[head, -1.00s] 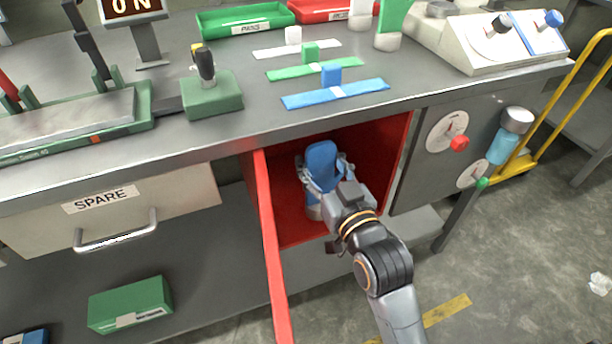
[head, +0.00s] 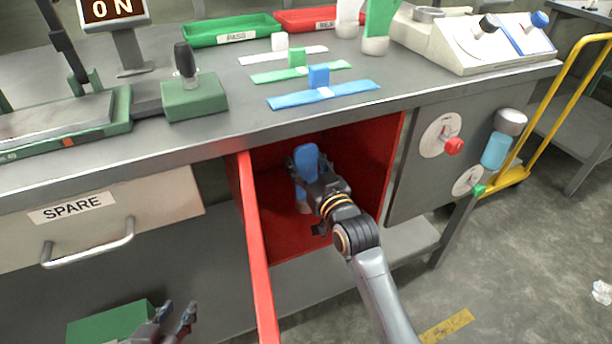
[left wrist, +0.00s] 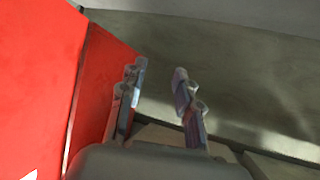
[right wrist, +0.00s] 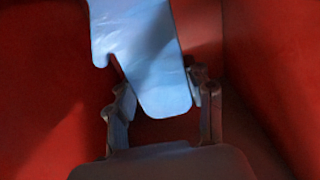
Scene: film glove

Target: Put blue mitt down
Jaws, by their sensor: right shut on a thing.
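The blue mitt (head: 306,160) is upright inside the open red compartment (head: 375,160) under the bench. My right gripper (head: 314,182) is inside the compartment, shut on the mitt's lower part. In the right wrist view the mitt (right wrist: 140,45) stands between the two fingers (right wrist: 160,95), with red walls around it. Whether its base touches the compartment floor is hard to tell. My left gripper (head: 178,312) is low at the left, in front of the green box, open and empty. Its fingers (left wrist: 158,88) stand apart in the left wrist view, beside a red panel.
The red door (head: 258,250) stands open at the compartment's left edge. A SPARE drawer (head: 100,210) is left of it, and a green box (head: 105,323) is below. A dial panel (head: 430,165) is at right. Green (head: 380,25) and white (head: 348,15) mitts stand on the bench.

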